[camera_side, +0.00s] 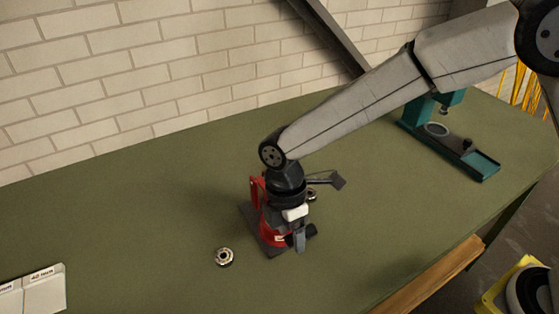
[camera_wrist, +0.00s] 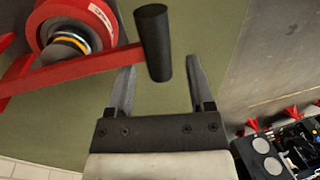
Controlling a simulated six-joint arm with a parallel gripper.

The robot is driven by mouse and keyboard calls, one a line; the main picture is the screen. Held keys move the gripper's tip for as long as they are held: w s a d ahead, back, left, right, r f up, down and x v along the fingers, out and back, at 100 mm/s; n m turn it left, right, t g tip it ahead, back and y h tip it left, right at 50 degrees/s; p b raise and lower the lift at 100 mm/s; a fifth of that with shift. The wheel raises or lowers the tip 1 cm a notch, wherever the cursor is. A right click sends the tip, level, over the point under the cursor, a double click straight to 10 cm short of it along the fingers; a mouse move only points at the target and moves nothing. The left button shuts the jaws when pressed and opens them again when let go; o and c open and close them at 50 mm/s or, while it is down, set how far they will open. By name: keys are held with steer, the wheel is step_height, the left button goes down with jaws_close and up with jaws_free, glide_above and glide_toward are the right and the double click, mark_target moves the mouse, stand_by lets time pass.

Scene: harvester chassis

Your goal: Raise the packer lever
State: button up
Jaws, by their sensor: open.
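The red bearing packer (camera_side: 268,238) stands on a dark base plate on the green table in the side view, partly hidden by my arm. In the wrist view its round red body (camera_wrist: 88,14) is at upper left, with a bearing at its centre. The red packer lever (camera_wrist: 80,68) runs from the left to a black cylindrical handle (camera_wrist: 153,42). My gripper (camera_wrist: 160,68) is open, and the handle's near end shows between its two fingers, apart from the right finger. Whether the left finger touches the lever cannot be told. In the side view my gripper (camera_side: 299,242) is low beside the packer.
A loose bearing (camera_side: 224,257) lies left of the packer, and another (camera_side: 311,194) is behind it to the right. A teal press (camera_side: 450,145) stands at the right. White labelled boxes (camera_side: 45,288) are at lower left. The left of the table is mostly clear.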

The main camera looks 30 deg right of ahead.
jaws_close()
stand_by(1.4)
